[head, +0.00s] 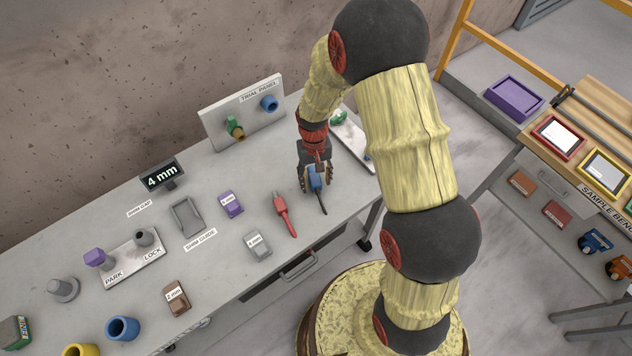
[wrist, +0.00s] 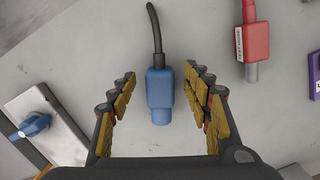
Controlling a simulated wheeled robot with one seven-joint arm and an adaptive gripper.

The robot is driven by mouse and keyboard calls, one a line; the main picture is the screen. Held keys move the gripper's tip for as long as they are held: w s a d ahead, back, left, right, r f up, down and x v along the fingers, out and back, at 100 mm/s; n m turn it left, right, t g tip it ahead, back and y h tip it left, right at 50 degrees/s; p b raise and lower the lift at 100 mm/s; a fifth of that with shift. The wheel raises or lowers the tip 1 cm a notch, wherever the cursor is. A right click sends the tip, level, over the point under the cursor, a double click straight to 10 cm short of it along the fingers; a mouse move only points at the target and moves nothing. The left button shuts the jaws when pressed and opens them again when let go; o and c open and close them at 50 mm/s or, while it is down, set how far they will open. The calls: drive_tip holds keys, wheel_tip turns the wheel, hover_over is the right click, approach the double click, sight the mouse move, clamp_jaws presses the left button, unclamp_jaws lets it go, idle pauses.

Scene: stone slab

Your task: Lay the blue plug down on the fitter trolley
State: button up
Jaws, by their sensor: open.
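The blue plug (head: 316,181) is at the right part of the grey worktop (head: 225,265), with its dark cable toward the front edge. In the wrist view the blue plug (wrist: 159,88) lies between my fingers, with a visible gap on each side. My gripper (head: 315,186) is open around it, pointing down; it also shows in the wrist view (wrist: 159,78). I cannot tell whether the plug touches the worktop. No label in view names a fitter trolley, so I cannot tell which surface it is.
A red plug (head: 284,214) lies left of my gripper. A white plate (head: 352,138) with green and blue fittings lies to its right. The trial panel (head: 243,112) stands behind. The sample bench (head: 591,200) is at the right, with trays on top. Several gauge blocks stand further left.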

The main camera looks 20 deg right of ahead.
sight(315, 178)
wheel_tip(315, 178, up, 11)
drive_tip(key=w, duration=0.1)
drive_tip(key=shift+w+f, duration=0.15)
drive_tip(key=shift+f, duration=0.05)
drive_tip(key=s+d+r+n+t+b, duration=0.1)
drive_tip(key=s+r+t+b, duration=0.5)
drive_tip(key=s+r, duration=1.3)
drive_tip(key=shift+s+d+r+t, duration=0.15)
drive_tip(key=shift+s+d+t, duration=0.35)
drive_tip(key=shift+s, duration=0.25)
drive_tip(key=shift+c, duration=0.3)
